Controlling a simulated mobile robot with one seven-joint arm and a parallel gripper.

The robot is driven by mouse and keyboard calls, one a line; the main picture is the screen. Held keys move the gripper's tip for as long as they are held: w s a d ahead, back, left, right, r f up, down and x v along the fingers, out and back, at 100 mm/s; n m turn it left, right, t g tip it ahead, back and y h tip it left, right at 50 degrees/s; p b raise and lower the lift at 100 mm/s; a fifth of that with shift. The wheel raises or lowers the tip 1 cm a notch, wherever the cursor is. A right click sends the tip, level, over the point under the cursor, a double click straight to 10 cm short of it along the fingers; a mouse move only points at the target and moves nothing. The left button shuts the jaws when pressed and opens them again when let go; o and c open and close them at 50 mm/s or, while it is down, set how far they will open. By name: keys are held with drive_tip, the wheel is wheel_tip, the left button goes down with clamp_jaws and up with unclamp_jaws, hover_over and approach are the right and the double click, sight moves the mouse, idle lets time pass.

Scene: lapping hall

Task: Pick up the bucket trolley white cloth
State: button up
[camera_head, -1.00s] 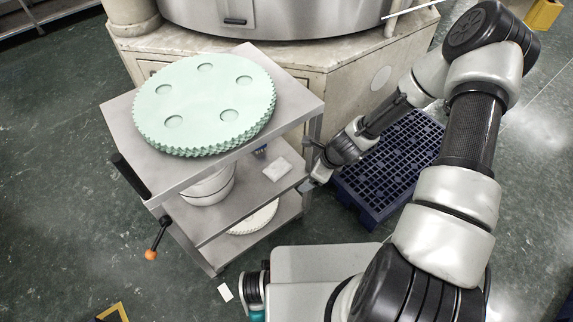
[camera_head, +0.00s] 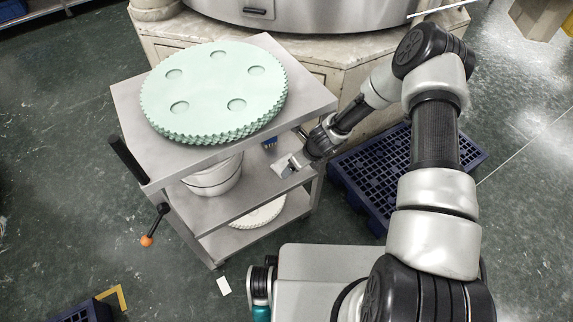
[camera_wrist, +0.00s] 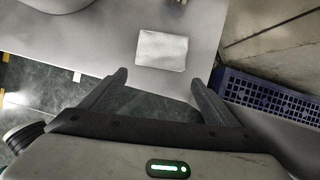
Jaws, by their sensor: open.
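The white cloth (camera_wrist: 162,50) lies flat and folded on the middle shelf of the metal trolley (camera_wrist: 120,35), near the shelf's edge. In the wrist view it is just beyond my open fingertips (camera_wrist: 157,78), roughly centred between them and not touched. In the head view my gripper (camera_head: 290,165) reaches in at the right side of the trolley (camera_head: 310,95), under its top plate.
Green toothed discs (camera_head: 215,90) are stacked on the trolley top, above my gripper. A white toothed disc (camera_head: 262,213) lies on the bottom shelf. A blue pallet (camera_head: 375,180) lies right of the trolley. A large machine base (camera_head: 310,52) stands behind. An orange-knobbed handle (camera_head: 147,240) sticks out left.

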sight(287, 164)
drive_tip(key=shift+w+a, duration=0.2)
drive_tip(key=x, duration=0.2)
drive_tip(key=b+x, duration=0.1)
drive_tip(key=x, duration=0.2)
drive_tip(key=shift+w+a, duration=0.2)
drive_tip(key=shift+w, duration=0.05)
drive_tip(key=c, duration=0.7)
